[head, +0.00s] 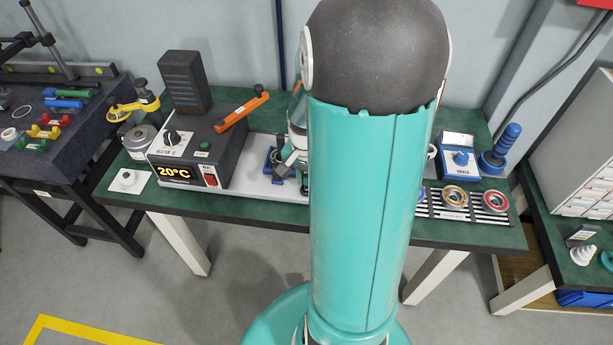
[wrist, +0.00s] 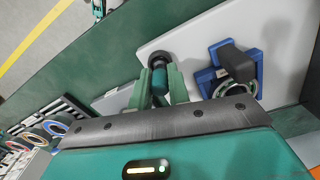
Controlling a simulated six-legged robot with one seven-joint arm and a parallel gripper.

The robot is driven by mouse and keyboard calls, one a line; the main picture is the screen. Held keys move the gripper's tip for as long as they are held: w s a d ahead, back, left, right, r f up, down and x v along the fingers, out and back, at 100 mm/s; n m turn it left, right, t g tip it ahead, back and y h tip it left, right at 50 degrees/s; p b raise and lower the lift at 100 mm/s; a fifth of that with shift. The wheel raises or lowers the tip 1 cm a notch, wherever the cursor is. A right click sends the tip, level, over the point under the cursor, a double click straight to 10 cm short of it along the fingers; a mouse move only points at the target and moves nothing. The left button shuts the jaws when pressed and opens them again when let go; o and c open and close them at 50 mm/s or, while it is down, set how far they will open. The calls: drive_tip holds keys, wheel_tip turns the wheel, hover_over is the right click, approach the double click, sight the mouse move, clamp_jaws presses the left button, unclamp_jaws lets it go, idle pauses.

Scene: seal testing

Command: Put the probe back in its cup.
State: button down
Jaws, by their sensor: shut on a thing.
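In the wrist view my gripper (wrist: 158,88) has its two green fingers closed on the sides of a short dark teal and black cylinder, which looks like the probe (wrist: 158,78). A round black piece (wrist: 160,58) shows at its far end, over the pale plate. I cannot tell whether this is the cup or part of the probe, nor whether the probe touches the plate. In the head view my gripper (head: 295,157) is partly hidden behind my teal arm, beside the control box, and the probe cannot be made out there.
A blue fixture with a dark block (wrist: 235,72) stands close beside my gripper on the pale plate (wrist: 185,38). The control box (head: 195,150) reads 20°C, with an orange-handled lever (head: 242,110) above. Ring seals (head: 455,197) lie on a striped rack at right.

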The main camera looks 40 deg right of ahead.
drive_tip(key=shift+f, duration=0.3)
drive_tip(key=c, duration=1.3)
unclamp_jaws()
drive_tip(key=shift+o, duration=0.2)
drive_tip(key=shift+r, duration=4.05)
drive_tip(key=s+a+r+n+t, duration=0.2)
drive_tip(key=a+r+n, duration=0.4)
drive_tip(key=a, duration=0.5)
drive_tip(key=s+a+r+n+t, duration=0.2)
drive_tip(key=a+r+n, duration=0.5)
drive_tip(key=a, duration=0.4)
drive_tip(key=shift+s+a+r+t, duration=0.3)
drive_tip(key=shift+a+r+t, duration=0.1)
drive_tip(key=shift+r+t, duration=0.4)
